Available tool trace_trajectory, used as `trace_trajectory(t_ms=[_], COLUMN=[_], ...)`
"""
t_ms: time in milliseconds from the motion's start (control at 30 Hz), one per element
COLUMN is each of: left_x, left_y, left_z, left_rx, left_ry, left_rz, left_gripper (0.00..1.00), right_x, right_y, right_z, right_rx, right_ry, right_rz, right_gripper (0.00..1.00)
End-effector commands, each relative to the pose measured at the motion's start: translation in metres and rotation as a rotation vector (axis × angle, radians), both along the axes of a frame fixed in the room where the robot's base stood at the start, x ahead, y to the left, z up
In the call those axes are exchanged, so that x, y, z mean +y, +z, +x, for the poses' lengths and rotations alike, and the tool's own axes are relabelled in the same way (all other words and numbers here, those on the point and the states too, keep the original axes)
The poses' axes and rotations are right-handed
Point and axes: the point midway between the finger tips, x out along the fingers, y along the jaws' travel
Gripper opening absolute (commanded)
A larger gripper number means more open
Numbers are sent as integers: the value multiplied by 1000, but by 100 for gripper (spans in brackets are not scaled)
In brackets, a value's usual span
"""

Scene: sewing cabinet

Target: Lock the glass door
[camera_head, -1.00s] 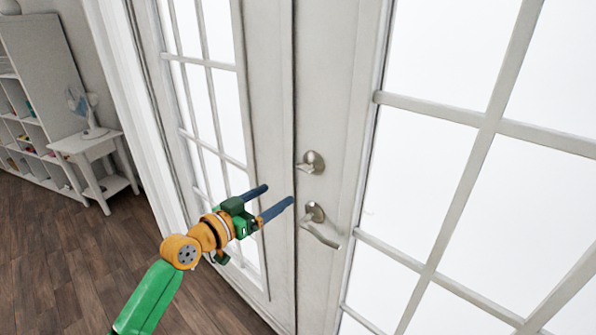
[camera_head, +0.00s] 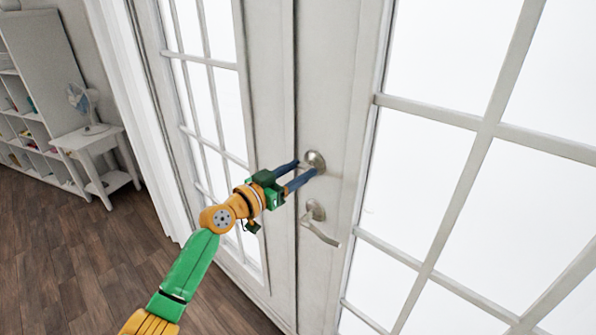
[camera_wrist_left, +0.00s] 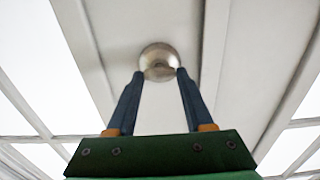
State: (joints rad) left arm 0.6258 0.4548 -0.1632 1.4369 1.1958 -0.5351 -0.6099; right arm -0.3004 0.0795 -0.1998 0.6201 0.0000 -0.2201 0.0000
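The white glass door (camera_head: 345,120) has a round metal deadbolt with a thumb turn (camera_head: 315,160) and a lever handle (camera_head: 318,222) below it. My left gripper (camera_head: 308,170) has its blue fingertips at the deadbolt, one on each side of the thumb turn. In the left wrist view the deadbolt (camera_wrist_left: 158,60) sits just beyond the fingertips (camera_wrist_left: 160,74), which are apart with a gap between them. The fingers partly hide the thumb turn, and I cannot tell if they touch it. My right gripper is not in view.
A second glazed door panel (camera_head: 215,110) stands to the left of the seam. A small white table (camera_head: 90,142) with a fan (camera_head: 84,105) and a white shelf unit (camera_head: 30,150) stand at the far left. The wooden floor (camera_head: 60,250) is clear.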

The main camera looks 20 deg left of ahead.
Motion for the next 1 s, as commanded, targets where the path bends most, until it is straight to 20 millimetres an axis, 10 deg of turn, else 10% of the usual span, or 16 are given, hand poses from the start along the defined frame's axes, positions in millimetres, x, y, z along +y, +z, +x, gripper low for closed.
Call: trace_trajectory(t_ms=[133, 1000], left_x=[0, 1], left_y=[0, 0], left_z=[0, 0], left_rx=[0, 212], left_ry=[1, 1], left_rz=[0, -470], left_gripper=[0, 0], right_x=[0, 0], right_y=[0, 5], right_z=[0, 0], right_rx=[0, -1], right_ry=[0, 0], right_rz=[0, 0], right_gripper=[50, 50])
